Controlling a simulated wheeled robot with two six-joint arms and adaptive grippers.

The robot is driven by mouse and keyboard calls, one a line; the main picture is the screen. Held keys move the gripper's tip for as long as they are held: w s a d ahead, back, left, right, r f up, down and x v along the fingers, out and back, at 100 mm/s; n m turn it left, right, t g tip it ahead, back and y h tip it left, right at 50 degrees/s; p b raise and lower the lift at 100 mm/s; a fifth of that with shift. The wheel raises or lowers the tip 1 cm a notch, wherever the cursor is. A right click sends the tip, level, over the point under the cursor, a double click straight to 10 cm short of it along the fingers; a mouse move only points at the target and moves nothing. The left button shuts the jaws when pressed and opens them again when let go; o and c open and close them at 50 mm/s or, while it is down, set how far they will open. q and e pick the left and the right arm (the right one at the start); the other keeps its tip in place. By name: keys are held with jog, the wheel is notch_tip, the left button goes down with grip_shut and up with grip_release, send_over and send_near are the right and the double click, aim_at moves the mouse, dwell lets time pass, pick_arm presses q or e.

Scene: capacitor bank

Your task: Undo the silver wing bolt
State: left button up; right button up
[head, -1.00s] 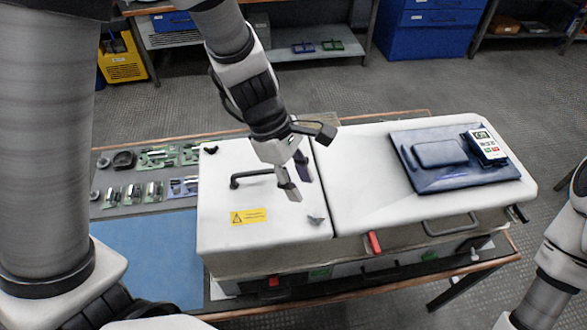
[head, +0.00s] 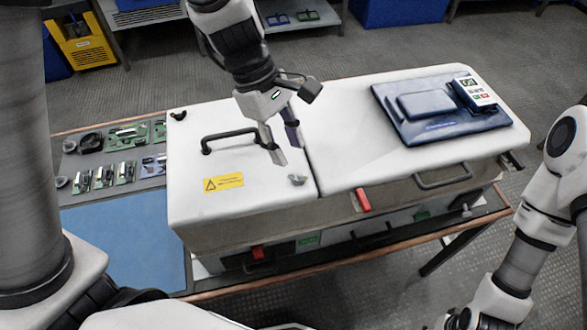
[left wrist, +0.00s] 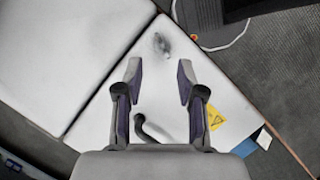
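The silver wing bolt (head: 298,180) sits on the white cover (head: 200,205) near its front right corner, beside the seam. In the left wrist view it is a small grey, blurred shape (left wrist: 162,43) beyond the fingertips. My left gripper (head: 287,156) is open and empty, a little behind the bolt and apart from it. In the left wrist view the two fingers (left wrist: 160,72) stand wide apart with the bolt ahead between their lines. My right arm shows at the right edge, but its gripper is not in view.
A black handle (head: 230,138) and yellow label (head: 223,182) are on the same cover. A dark wing bolt (head: 178,115) is at its back left corner. A blue pad (head: 440,110) with a meter (head: 475,93) lies on the right cover. A red lever (head: 362,200) is on the front.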

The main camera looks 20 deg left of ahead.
aim_at(298, 177)
pick_arm(q)
jog(key=x, duration=0.4)
jog(key=shift+s+f, duration=0.25)
jog(key=shift+f, duration=0.1)
jog(key=shift+w+d+f, duration=0.1)
jog(key=shift+d+f, duration=0.15)
jog(key=shift+f, duration=0.2)
grip_shut()
dwell(0.4)
grip_release()
jog(key=v, duration=1.2)
